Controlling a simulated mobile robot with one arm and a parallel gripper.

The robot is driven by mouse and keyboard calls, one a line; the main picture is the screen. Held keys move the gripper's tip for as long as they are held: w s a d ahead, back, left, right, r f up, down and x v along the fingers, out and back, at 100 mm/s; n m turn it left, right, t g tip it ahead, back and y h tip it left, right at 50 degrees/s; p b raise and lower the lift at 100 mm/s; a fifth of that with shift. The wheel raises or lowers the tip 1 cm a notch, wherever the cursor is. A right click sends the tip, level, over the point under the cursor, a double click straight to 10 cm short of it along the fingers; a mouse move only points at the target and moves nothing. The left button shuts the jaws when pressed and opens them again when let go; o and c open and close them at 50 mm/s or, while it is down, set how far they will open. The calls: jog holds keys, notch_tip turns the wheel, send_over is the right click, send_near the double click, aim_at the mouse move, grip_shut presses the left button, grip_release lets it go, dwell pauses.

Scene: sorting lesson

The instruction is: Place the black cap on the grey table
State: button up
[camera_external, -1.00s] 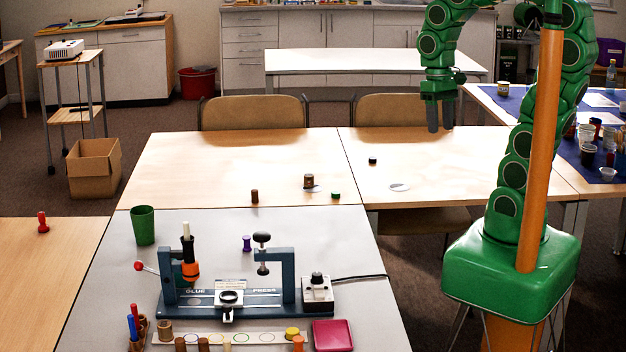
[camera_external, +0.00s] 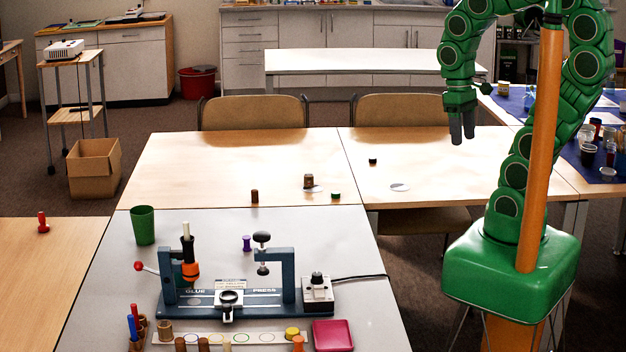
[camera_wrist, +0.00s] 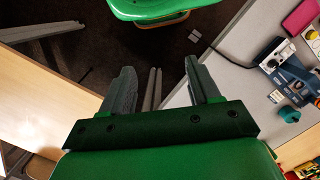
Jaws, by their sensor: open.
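A small dark cylinder that looks like the black cap (camera_external: 373,161) stands on the right wooden table, left of a flat white disc. The cap does not show in the wrist view. The grey table (camera_external: 190,268) is in the front middle and carries a blue glue press. Part of the grey table also shows at the right of the wrist view (camera_wrist: 238,80). My gripper (camera_external: 463,140) hangs above the right wooden table, to the right of the cap and apart from it. In the wrist view my gripper (camera_wrist: 158,72) has its fingers apart with nothing between them.
The glue press (camera_external: 235,296) fills the front middle of the grey table. A green cup (camera_external: 143,225), a purple spool (camera_external: 247,243) and a pink tray (camera_external: 333,335) also stand there.

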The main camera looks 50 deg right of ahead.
jog(key=w+d+r+m+t+y, duration=0.15)
jog(key=w+m, duration=0.25)
jog(key=w, duration=0.7)
jog(key=w+d+m, duration=0.3)
jog(key=w, duration=0.7)
jog(key=w+d+m+y, duration=0.15)
jog(key=w+m, duration=0.25)
jog(key=w, duration=0.7)
jog(key=w+d+f+m+t, duration=0.1)
jog(key=w+d+f+m, duration=0.25)
jog(key=w+d, duration=0.35)
jog(key=w+d+f+m+t, duration=0.1)
jog(key=w+d+f+m, duration=0.25)
jog(key=w+d, duration=0.45)
jog(key=m+t+h, duration=0.1)
jog(key=m+t, duration=0.1)
jog(key=m, duration=1)
send_near(373, 158)
jog(key=shift+x, duration=4.15)
